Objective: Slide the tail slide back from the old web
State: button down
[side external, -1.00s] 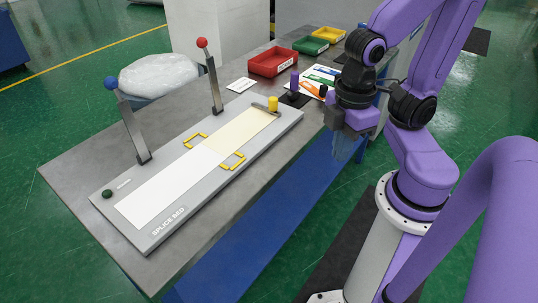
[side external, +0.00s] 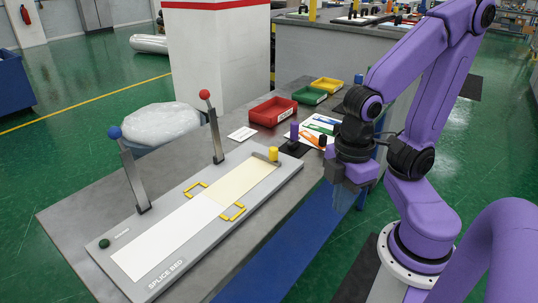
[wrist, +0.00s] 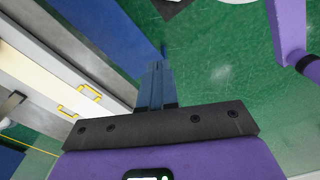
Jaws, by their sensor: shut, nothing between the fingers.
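The splice bed (side external: 160,274) is a long grey plate on the table. A white strip (side external: 170,240) covers its near half, and a cream strip (side external: 243,182), apparently the old web, its far half. A grey bar with a yellow knob (side external: 273,154), apparently the tail slide, sits at the cream strip's far end. I cannot tell how far it overlaps the strip. My gripper (side external: 346,200) is shut and empty, pointing down off the table's right edge, right of the knob and apart from it. Its closed fingers (wrist: 158,70) show in the wrist view; the knob does not.
Two yellow clamp frames (side external: 233,212) flank the strip joint. A blue-knobbed lever (side external: 132,175) and a red-knobbed lever (side external: 214,130) stand upright along the bed's left side. A purple peg (side external: 294,132) stands just beyond the knob. Red, green and yellow bins (side external: 273,111) lie farther back.

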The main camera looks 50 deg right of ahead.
dwell(0.4)
jog(key=c, duration=1.4)
grip_release()
jog(key=o, duration=0.5)
jog(key=shift+w+a+r, duration=0.1)
jog(key=shift+w+a, duration=0.05)
jog(key=shift+w, duration=0.2)
jog(key=shift+o, duration=0.6)
jog(key=w+r+m, duration=0.2)
jog(key=w+m, duration=0.1)
jog(key=w, duration=0.6)
jog(key=shift+w+a+m, duration=0.15)
jog(key=shift+a+m, duration=0.25)
jog(key=shift+a, duration=0.05)
jog(key=m, duration=1.1)
send_over(273, 148)
notch_tip(273, 148, down, 16)
jog(key=shift+f, duration=0.2)
